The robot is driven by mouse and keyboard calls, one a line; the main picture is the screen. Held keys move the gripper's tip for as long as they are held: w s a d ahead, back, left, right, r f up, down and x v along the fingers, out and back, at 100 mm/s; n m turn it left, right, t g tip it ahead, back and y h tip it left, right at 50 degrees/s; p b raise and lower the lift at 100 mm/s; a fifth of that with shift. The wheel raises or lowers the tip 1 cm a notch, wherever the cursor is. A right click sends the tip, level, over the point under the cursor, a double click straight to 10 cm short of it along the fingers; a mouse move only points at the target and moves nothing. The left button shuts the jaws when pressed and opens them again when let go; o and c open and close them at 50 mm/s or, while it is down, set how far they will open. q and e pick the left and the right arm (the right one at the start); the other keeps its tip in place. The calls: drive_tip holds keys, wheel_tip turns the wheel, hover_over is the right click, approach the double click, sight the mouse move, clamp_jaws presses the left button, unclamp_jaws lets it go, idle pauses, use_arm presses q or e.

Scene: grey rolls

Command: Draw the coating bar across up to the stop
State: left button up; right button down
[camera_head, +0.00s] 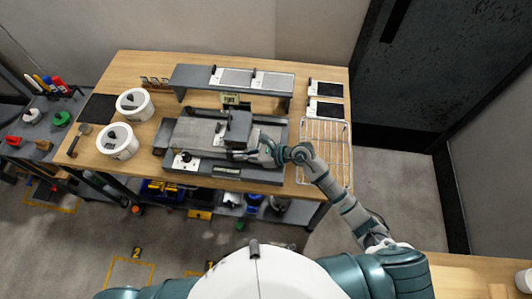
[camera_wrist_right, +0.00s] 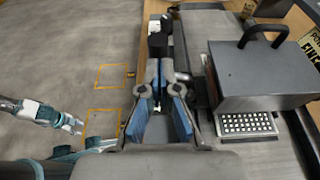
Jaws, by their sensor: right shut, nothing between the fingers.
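The coating machine (camera_head: 188,137) lies on the wooden bench, a long flat bed in a dark frame. A dark grey block (camera_head: 238,128) with a black handle sits across the bed. It is large in the right wrist view (camera_wrist_right: 262,76). A narrow pale bar (camera_head: 220,134) shows along its left side; I cannot tell for sure that this is the coating bar. My right gripper (camera_head: 240,156) is at the block's near side, over the bed's front edge. In the wrist view its blue-padded fingers (camera_wrist_right: 157,84) are shut and empty. A small left gripper (camera_wrist_right: 74,125) shows at the left, its fingers unclear.
A grey shelf (camera_head: 190,75) stands behind the machine. Two white tubs (camera_head: 118,141) stand left of it. A wire rack (camera_head: 322,150) lies to the right, with dark-topped panels (camera_head: 326,88) behind it. A black post (camera_wrist_right: 159,42) stands just beyond my right fingers.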

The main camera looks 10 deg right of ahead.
drive_tip(key=d, duration=0.1)
drive_tip(key=s+d, duration=0.1)
drive_tip(key=d, duration=0.1)
drive_tip(key=shift+d+b, duration=0.2)
drive_tip(key=shift+b, duration=0.1)
idle(0.4)
idle(0.4)
